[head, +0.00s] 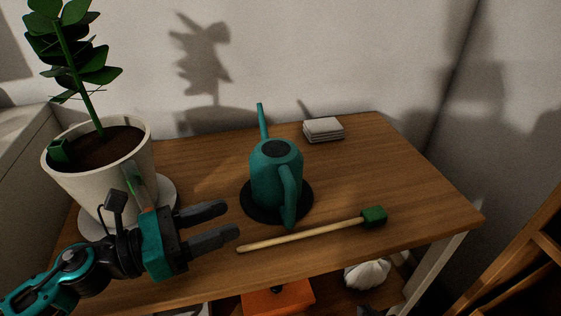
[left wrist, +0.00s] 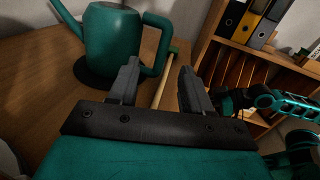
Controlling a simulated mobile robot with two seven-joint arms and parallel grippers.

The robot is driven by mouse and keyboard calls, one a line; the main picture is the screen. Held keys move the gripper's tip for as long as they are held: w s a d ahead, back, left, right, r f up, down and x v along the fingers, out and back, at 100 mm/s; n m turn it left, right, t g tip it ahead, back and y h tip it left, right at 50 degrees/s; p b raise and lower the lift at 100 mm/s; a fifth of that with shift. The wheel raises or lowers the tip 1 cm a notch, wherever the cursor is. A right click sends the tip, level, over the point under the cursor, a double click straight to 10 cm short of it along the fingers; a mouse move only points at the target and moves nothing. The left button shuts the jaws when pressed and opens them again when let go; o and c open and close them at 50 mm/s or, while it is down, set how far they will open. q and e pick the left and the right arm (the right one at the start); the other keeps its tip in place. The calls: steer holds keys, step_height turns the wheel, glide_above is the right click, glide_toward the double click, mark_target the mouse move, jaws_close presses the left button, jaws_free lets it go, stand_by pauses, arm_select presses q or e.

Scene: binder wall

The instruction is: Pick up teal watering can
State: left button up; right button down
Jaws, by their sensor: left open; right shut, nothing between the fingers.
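The teal watering can (head: 270,180) stands upright on a round black mat (head: 247,205) on the wooden table. Its thin spout points to the back and its handle faces the front. It also shows at the upper left of the left wrist view (left wrist: 108,42), with its handle towards the fingers. My left gripper (head: 232,220) is open and empty, to the left of the can and in front of it, apart from it. Its two fingers also show in the left wrist view (left wrist: 160,72). My right gripper is not visible in the head view; only parts of an arm show at the right of the left wrist view.
A wooden rod with a green block end (head: 305,234) lies in front of the can. A white potted plant (head: 80,180) stands on the left. A grey stack (head: 323,129) lies behind. The table's (head: 400,180) right side is clear. A shelf with binders (left wrist: 238,18) stands beyond.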

arm_select(q)
steer(key=shift+w+d+m, duration=0.15)
steer(key=shift+d+m, duration=0.1)
steer(key=shift+m, duration=0.15)
steer(key=p, duration=0.2)
glide_toward(291, 199)
steer(key=w+d, duration=0.3)
steer(key=shift+w+f, duration=0.2)
steer(key=shift+f, duration=0.1)
steer(key=shift+s+f+p+x, duration=0.15)
steer(key=shift+p+x, duration=0.1)
steer(key=shift+x, duration=0.8)
steer(key=shift+f+p+x, duration=0.1)
steer(key=shift+p+x, duration=0.1)
steer(key=shift+x, duration=0.85)
steer(key=shift+s+f+p+x, duration=0.15)
steer(key=shift+p+x, duration=0.1)
steer(key=shift+x, duration=0.75)
steer(key=shift+w+d, duration=0.1)
steer(key=shift+d, duration=0.05)
jaws_close()
steer(key=shift+r, duration=0.1)
